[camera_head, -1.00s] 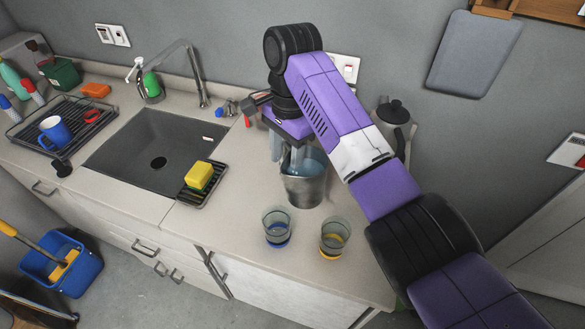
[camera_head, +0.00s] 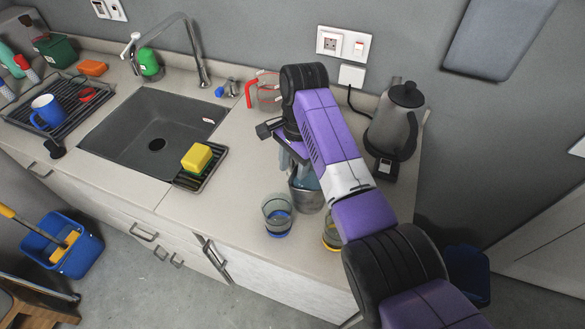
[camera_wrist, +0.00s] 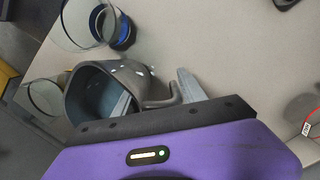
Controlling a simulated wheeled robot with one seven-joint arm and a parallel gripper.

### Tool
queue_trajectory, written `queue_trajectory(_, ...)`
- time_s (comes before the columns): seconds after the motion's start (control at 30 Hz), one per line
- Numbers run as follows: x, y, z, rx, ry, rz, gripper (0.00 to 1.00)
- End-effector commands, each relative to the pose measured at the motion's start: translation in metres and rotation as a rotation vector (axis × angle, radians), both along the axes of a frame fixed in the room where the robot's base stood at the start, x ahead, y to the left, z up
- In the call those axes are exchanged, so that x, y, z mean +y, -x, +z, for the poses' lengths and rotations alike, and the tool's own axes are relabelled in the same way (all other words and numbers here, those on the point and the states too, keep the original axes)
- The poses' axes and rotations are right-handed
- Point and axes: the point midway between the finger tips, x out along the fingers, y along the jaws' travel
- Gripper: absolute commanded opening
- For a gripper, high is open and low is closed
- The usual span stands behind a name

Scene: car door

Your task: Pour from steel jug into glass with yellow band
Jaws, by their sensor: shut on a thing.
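My gripper (camera_wrist: 158,92) is shut on the steel jug (camera_head: 308,198) near its handle, above the right part of the counter. The jug also shows in the wrist view (camera_wrist: 90,92), with its mouth in sight. In the head view my arm hides its upper part, so I cannot tell its exact tilt. The glass with the yellow band (camera_head: 329,241) stands just right of and in front of the jug, partly hidden by my arm. A clear glass beside the jug at left in the wrist view (camera_wrist: 46,97) appears to be it.
A glass with a blue band (camera_head: 278,215) stands close to the jug's left. A kettle (camera_head: 393,120) and a red-handled clear measuring jug (camera_head: 266,92) stand at the back. The sink (camera_head: 150,135) and a yellow sponge (camera_head: 196,157) are at left. The counter's front edge is near the glasses.

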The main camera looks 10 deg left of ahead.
Motion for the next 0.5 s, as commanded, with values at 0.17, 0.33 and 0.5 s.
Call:
queue_trajectory(0.17, -0.0010, 0.0004, 0.0060, -0.019, -0.017, -0.001, 0.00)
queue_trajectory(0.33, -0.0024, 0.0019, 0.0093, -0.038, -0.034, -0.001, 0.00)
queue_trajectory(0.5, -0.0036, 0.0036, 0.0133, -0.059, -0.053, -0.001, 0.00)
